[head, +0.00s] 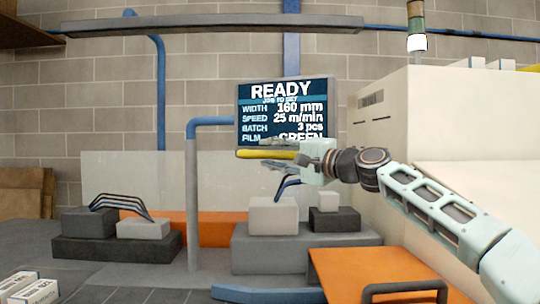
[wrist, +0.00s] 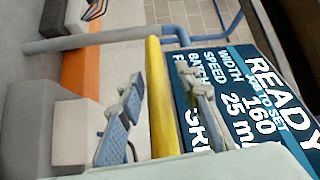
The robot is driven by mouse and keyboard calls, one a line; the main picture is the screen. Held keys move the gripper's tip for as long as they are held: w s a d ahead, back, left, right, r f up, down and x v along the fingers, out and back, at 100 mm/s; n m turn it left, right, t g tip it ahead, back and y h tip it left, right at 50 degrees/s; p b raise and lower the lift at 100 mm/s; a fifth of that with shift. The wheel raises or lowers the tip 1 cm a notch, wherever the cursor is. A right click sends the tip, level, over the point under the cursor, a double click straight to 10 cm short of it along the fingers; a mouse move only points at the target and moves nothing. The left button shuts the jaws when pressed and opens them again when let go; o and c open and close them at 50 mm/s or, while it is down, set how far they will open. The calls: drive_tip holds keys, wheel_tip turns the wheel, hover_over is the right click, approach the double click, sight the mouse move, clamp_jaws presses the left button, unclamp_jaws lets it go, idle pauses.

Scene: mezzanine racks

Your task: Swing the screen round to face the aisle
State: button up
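The screen (head: 287,108) is a dark blue panel reading READY, carried on a blue-grey bent post (head: 193,190). In the head view its face is turned towards me. A yellow bar (head: 257,154) runs along its lower edge. In the wrist view the screen (wrist: 235,95) lies to the right, partly hidden by a finger. My gripper (head: 272,154) is at the bar. In the wrist view its fingers stand apart, one on each side of the yellow bar (wrist: 161,100), with gaps showing. I cannot tell how deep the bar sits between them.
A pale machine cabinet (head: 440,120) with a signal lamp (head: 417,25) stands to the right, close to my arm. Grey blocks (head: 272,215) and an orange panel (head: 350,270) lie below. A clear guard sheet (head: 135,175) stands behind the post. The space left of the screen looks open.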

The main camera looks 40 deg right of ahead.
drive_tip(key=shift+a+f, duration=0.1)
drive_tip(key=shift+s, duration=0.1)
drive_tip(key=s+d, duration=0.1)
drive_tip(key=s, duration=1)
drive_tip(key=shift+s+d+f, duration=0.2)
drive_tip(key=shift+s+f, duration=0.1)
drive_tip(key=shift+f, duration=0.15)
